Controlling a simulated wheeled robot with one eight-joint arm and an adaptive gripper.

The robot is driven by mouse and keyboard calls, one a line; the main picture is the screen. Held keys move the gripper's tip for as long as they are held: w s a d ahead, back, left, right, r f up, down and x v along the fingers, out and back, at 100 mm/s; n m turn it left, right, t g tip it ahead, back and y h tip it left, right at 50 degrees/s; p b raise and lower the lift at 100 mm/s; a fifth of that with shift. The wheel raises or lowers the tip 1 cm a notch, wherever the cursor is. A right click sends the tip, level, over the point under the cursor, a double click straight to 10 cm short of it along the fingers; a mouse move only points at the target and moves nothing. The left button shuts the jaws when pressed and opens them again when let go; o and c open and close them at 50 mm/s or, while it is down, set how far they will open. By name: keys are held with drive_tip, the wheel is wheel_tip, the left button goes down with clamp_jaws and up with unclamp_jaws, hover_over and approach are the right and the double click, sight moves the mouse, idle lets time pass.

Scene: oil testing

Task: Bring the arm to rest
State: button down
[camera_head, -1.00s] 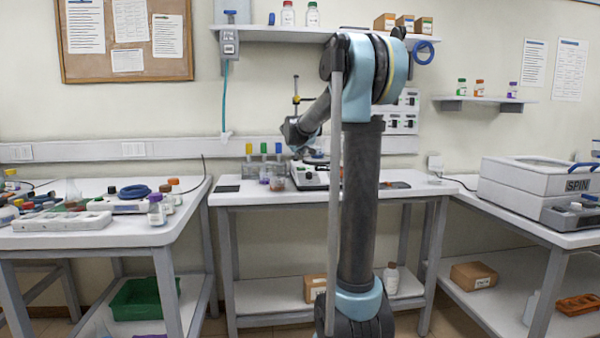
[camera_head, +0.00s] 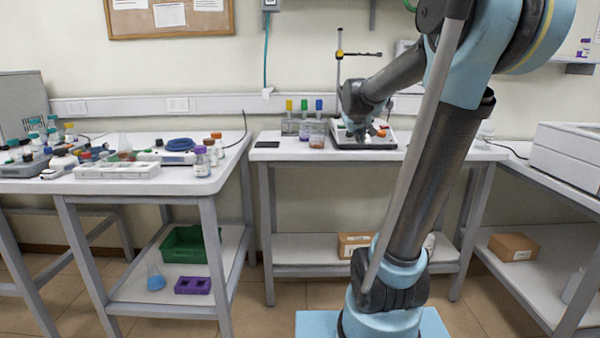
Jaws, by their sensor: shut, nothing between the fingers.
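My arm stands at the right of the view and leans to the right as it rises. Its forearm reaches back down and left over the middle bench (camera_head: 270,152). My gripper (camera_head: 379,130) is small and partly hidden by the wrist; it appears shut and empty. It shows in front of the white device with a stand (camera_head: 345,138) at the back of the bench. I cannot tell how far above the bench top it is.
A white machine (camera_head: 570,155) sits on the right bench. Floor between the left and middle benches is clear.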

drive_tip(key=s+a+f+g+y, duration=0.1)
drive_tip(key=s+f+g, duration=0.1)
drive_tip(key=s+f, duration=0.5)
drive_tip(key=s+a+f+m+g+y, duration=0.1)
drive_tip(key=s+f, duration=0.7)
drive_tip(key=s, duration=0.9)
drive_tip(key=s+a+f+m+g+y, duration=0.1)
drive_tip(key=s+f+g, duration=0.2)
drive_tip(key=s+f, duration=0.5)
drive_tip(key=s, duration=0.4)
drive_tip(key=shift+a+g, duration=0.2)
drive_tip(key=shift+g, duration=0.1)
drive_tip(key=shift+w+f, duration=0.25)
drive_tip(key=shift+w, duration=0.25)
